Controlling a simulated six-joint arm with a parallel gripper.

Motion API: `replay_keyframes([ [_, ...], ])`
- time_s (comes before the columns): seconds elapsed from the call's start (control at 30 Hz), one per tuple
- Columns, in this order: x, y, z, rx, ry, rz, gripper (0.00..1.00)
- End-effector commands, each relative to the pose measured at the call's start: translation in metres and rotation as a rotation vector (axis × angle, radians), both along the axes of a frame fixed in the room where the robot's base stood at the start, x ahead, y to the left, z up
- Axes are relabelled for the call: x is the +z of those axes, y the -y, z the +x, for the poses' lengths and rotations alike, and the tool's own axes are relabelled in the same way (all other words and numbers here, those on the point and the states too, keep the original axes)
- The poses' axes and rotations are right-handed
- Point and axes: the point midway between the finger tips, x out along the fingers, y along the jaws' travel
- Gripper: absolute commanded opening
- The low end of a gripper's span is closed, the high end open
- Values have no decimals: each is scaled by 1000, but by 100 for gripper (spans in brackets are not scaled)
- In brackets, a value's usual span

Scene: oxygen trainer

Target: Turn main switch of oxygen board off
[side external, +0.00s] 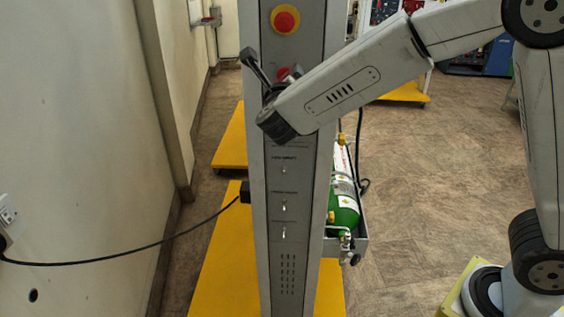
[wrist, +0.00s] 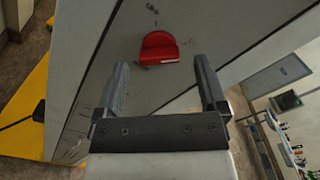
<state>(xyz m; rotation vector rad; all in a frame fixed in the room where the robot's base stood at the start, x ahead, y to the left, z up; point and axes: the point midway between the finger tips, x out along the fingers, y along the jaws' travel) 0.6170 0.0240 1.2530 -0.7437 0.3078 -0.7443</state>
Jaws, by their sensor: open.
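The oxygen board (side external: 294,170) is a tall grey panel standing upright. Its red main switch (side external: 283,73) is near the top, partly hidden by my gripper and arm in the side external view. In the wrist view the red switch (wrist: 160,46) shows clearly as a rounded knob on the grey face. My gripper (side external: 268,63) is at the board's upper part, close to the switch. In the wrist view its two dark fingers (wrist: 161,62) are apart, with the switch between and just beyond their tips. Nothing is held, and contact with the switch cannot be made out.
A red push button on a yellow base (side external: 285,20) sits above the switch. Small toggles (side external: 283,206) are lower on the panel. A green cylinder (side external: 342,208) stands behind the board. A black cable (side external: 130,258) runs from the left wall. The board stands on a yellow base (side external: 222,270).

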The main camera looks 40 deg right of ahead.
Motion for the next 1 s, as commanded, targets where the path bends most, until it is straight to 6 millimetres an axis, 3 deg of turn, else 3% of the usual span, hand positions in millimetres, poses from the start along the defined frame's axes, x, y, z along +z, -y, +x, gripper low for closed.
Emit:
replay_keyframes([
  [0.43, 0, 6, 6, 1, -1, -1, 91],
  [0.7, 0, 6, 6, 1, -1, -1, 5],
  [0.73, 0, 6, 6, 1, -1, -1, 0],
  [1.0, 0, 6, 6, 1, -13, -12, 0],
])
